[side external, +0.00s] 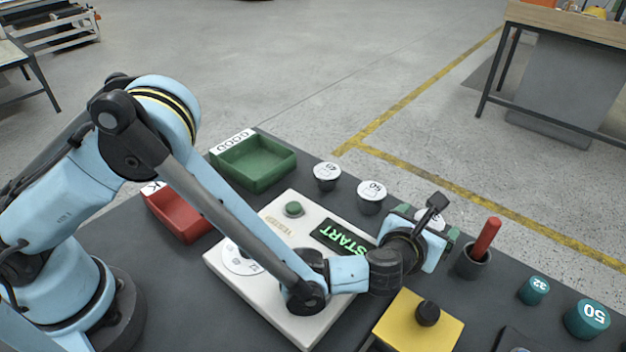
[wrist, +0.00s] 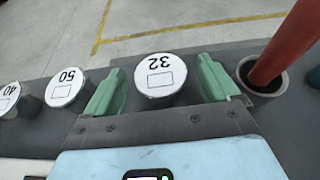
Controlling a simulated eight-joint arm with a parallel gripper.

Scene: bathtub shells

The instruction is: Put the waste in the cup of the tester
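The tester (side external: 315,213) is a pale box with a green button and a lit START display. A round white printed disc (side external: 236,262) on its top is partly hidden by my arm, and I cannot make out a cup there. Nothing in view is marked as waste. My gripper (side external: 428,222) is beyond the tester's right end. In the wrist view its green fingers (wrist: 160,66) are open, one on each side of a white-lidded can marked 32 (wrist: 160,86), with a gap on both sides. In the side view my gripper mostly hides this can.
Cans marked 50 (side external: 371,195) and 40 (side external: 326,175) stand to the left. A dark holder (side external: 473,265) with a red rod (side external: 487,238) stands close right. Also present are a green GOOD tray (side external: 253,165), a red tray (side external: 178,215), a yellow block (side external: 415,325) and teal cylinders (side external: 587,318).

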